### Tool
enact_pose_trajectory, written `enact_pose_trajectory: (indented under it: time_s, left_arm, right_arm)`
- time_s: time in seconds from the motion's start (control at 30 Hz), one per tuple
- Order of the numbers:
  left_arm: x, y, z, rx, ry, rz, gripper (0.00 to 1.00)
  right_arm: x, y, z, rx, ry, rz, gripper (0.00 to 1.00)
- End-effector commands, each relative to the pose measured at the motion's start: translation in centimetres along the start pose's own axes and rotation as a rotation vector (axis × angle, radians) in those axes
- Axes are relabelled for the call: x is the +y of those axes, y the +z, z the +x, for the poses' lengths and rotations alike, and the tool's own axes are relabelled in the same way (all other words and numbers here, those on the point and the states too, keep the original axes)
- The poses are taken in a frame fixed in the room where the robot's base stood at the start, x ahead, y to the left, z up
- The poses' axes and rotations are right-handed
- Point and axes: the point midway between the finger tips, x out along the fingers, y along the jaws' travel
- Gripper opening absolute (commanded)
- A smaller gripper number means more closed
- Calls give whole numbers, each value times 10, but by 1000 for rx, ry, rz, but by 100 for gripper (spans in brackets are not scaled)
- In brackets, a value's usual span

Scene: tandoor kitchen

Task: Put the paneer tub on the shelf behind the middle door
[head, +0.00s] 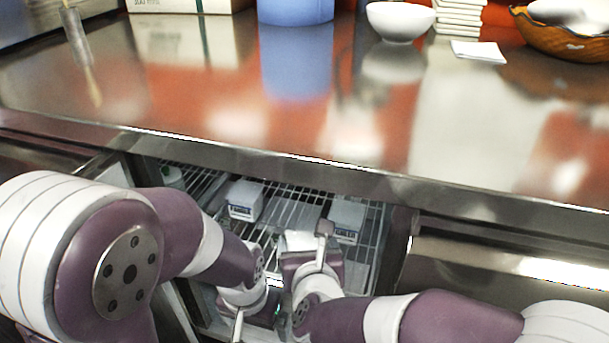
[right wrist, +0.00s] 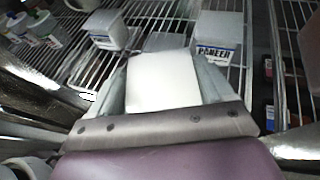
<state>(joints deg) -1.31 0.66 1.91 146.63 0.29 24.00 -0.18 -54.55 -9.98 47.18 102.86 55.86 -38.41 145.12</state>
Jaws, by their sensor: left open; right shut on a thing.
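My right gripper (head: 305,242) is shut on a white tub (head: 298,240), inside the open compartment under the counter. The held tub's pale top fills the space between the fingers in the right wrist view (right wrist: 163,80); its label is hidden. Two similar white tubs with blue labels stand on the wire shelf (head: 290,205): one to the left (head: 244,200) and one to the right (head: 346,218). The right one's label reads PANEER in the right wrist view (right wrist: 218,38). My left gripper (head: 238,325) is open, low before the compartment; its fingertips show only partly.
The steel counter (head: 250,120) overhangs the compartment. A closed front (head: 480,262) lies right of the opening. Tubs with coloured labels (right wrist: 32,28) stand at the left in the right wrist view. A white bowl (head: 400,20) and blue container (head: 295,10) stand on the counter.

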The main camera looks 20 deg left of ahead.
Motion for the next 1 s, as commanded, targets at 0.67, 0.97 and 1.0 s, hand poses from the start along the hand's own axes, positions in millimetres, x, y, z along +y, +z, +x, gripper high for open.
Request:
enact_pose_trajectory:
  time_s: [0.67, 0.97, 1.0]
  left_arm:
    - [0, 3, 22, -1, 0, 0, 100]
    - [0, 7, 56, -1, 0, 0, 100]
    - [0, 7, 54, -2, 0, 0, 100]
  right_arm:
    - [0, 68, 162, -3, -1, 2, 40]
    - [0, 31, 182, -1, 0, 0, 40]
    - [0, 33, 181, -2, 0, 1, 40]
